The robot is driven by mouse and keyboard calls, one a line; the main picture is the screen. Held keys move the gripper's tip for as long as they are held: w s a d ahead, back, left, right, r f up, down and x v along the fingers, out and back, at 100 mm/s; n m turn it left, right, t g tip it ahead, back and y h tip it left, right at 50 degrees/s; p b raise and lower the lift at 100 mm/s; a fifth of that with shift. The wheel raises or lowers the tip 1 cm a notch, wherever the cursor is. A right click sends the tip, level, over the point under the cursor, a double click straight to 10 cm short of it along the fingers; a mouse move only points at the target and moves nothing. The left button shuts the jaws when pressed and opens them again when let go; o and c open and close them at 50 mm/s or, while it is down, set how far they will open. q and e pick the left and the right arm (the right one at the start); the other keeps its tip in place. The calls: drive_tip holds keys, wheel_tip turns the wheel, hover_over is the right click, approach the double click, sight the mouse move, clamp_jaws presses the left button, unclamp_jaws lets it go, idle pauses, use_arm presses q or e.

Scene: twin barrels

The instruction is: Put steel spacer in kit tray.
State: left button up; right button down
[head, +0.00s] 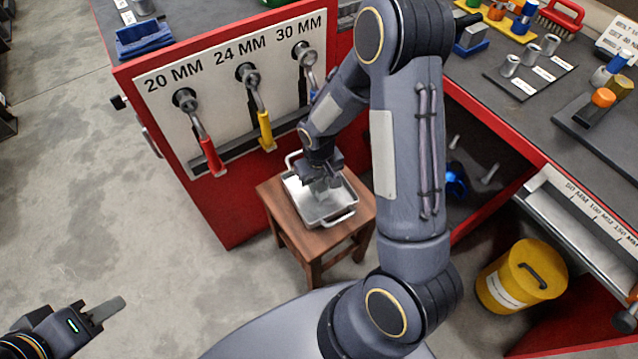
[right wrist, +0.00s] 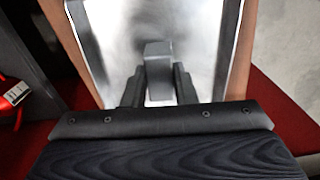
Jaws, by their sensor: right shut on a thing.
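The kit tray (head: 345,218) is a shiny metal tray with handles, standing on a small wooden stool. It also fills much of the right wrist view (right wrist: 205,45). My right gripper (head: 322,182) points down over the tray and is shut on a grey piece, which I take to be the steel spacer (right wrist: 158,68). In the right wrist view the piece sits between the two dark fingers, with the tray floor behind it. I cannot tell whether it touches the floor. My left gripper (head: 98,312) is at the lower left, far from the tray; its finger gap is unclear.
The wooden stool (head: 312,243) stands by the red cabinet, whose panel (head: 230,90) holds labelled wrenches. Several grey cylinders (head: 510,66) stand on the bench at the upper right. A yellow bin (head: 520,278) stands at the right. Open floor (head: 110,200) lies at the left.

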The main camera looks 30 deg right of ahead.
drive_tip(key=shift+f, duration=0.1)
drive_tip(key=c, duration=1.2)
unclamp_jaws()
drive_tip(key=shift+o, duration=0.2)
